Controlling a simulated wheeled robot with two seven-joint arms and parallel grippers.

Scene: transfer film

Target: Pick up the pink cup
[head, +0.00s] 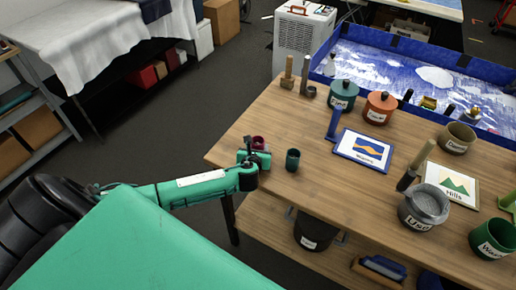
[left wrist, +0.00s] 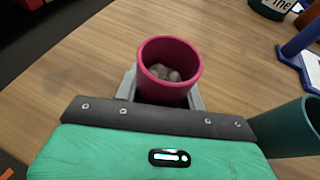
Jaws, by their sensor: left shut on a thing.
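The pink cup (left wrist: 169,88) is deep pink and round, with pale grey lumps inside it, seen from above in the left wrist view. My left gripper (left wrist: 165,98) is shut on the cup, with one grey finger on each side of it. In the head view the pink cup (head: 258,142) shows small at the table's left edge, partly hidden by my left gripper (head: 252,155). I cannot tell whether the cup touches the table. My right gripper is not in view.
A dark green cup (head: 292,160) stands just right of my left gripper on the wooden table (head: 250,120). Lidded pots (head: 343,94), a blue-framed card (head: 362,149) and a grey pot (head: 424,206) stand farther right. Bare wood lies in front of the card.

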